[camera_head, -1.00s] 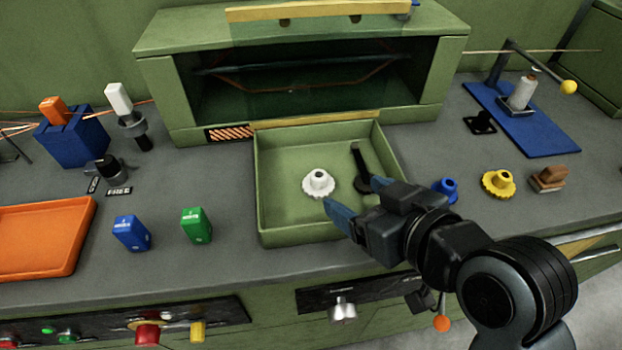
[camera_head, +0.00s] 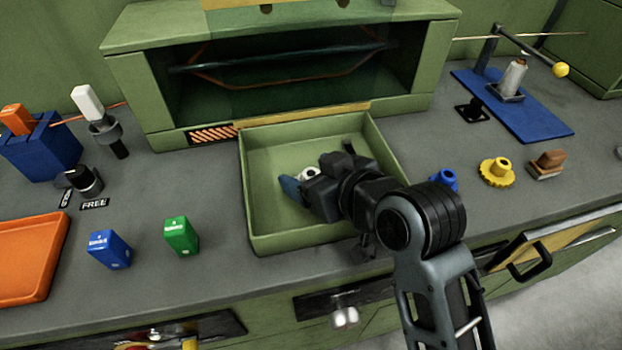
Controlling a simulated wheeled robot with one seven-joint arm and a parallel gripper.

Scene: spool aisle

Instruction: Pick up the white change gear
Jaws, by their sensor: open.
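The white change gear (camera_head: 309,173) lies in the green open tray (camera_head: 262,225) at the middle of the bench. Only its upper part shows, because my gripper covers the rest. My gripper (camera_head: 292,185) is over the tray, in front of the gear in this view. Its blue fingertip shows at the gear's left, and the other finger is hidden. Whether the fingers are around the gear or above it cannot be told.
Right of the tray stand a blue gear (camera_head: 446,180), a yellow gear (camera_head: 497,171) and a brown block (camera_head: 546,164). Green (camera_head: 181,235) and blue (camera_head: 109,250) blocks stand left. The green housing (camera_head: 125,88) rises behind.

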